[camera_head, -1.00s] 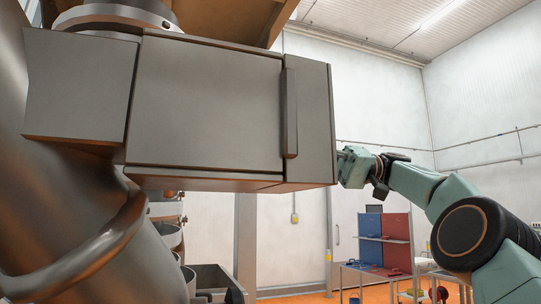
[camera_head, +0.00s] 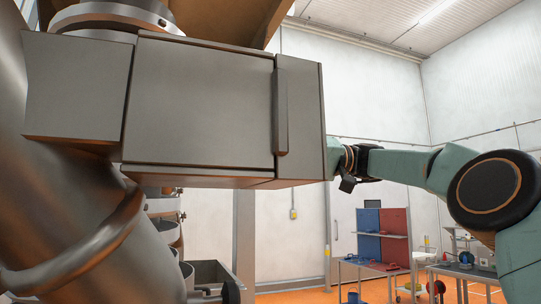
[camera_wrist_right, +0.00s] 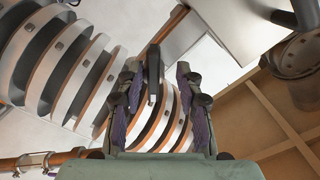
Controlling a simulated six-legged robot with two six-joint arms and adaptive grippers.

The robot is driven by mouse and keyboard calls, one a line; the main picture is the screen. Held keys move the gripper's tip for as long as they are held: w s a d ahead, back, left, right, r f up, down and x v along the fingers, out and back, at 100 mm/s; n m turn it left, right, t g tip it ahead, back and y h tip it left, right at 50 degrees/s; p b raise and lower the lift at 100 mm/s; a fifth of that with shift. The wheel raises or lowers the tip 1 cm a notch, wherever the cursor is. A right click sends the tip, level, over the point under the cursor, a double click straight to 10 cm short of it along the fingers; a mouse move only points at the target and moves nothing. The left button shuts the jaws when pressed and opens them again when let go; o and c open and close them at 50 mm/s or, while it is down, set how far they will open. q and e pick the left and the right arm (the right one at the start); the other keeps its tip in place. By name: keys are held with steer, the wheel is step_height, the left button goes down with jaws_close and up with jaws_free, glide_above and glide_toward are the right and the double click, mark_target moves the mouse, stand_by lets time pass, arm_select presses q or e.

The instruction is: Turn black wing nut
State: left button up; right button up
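In the right wrist view a dark, narrow upright piece (camera_wrist_right: 153,68), which looks like the black wing nut, stands between the fingers of my right gripper (camera_wrist_right: 160,88). The fingers are spread, one on each side of it, with gaps visible. I cannot tell how far beyond the fingertips it lies. In the head view my teal right arm comes in from the right, and its gripper is hidden behind the grey metal box. My left gripper is not in view.
A large grey metal box (camera_head: 200,105) with a dark handle (camera_head: 280,112) fills the left and middle of the head view. Curved metal screw flights (camera_wrist_right: 60,65) show in the wrist view. A table with blue and red panels (camera_head: 394,225) stands far back.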

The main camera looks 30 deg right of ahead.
steer(key=shift+w+a, duration=0.15)
steer(key=shift+a, duration=0.2)
steer(key=shift+w+d+f, duration=0.2)
steer(key=shift+w+f, duration=0.05)
steer(key=shift+w, duration=0.4)
steer(key=shift+c, duration=0.2)
steer(key=shift+s+a+r, duration=0.15)
steer(key=shift+s+a, duration=0.05)
steer(key=shift+s, duration=0.25)
steer(key=c, duration=0.4)
steer(key=shift+w+d, duration=0.1)
steer(key=shift+w, duration=0.05)
jaws_close()
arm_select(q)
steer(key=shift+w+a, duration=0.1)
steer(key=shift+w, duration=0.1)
arm_select(e)
steer(key=shift+r+m, duration=0.1)
steer(key=shift+m, duration=0.2)
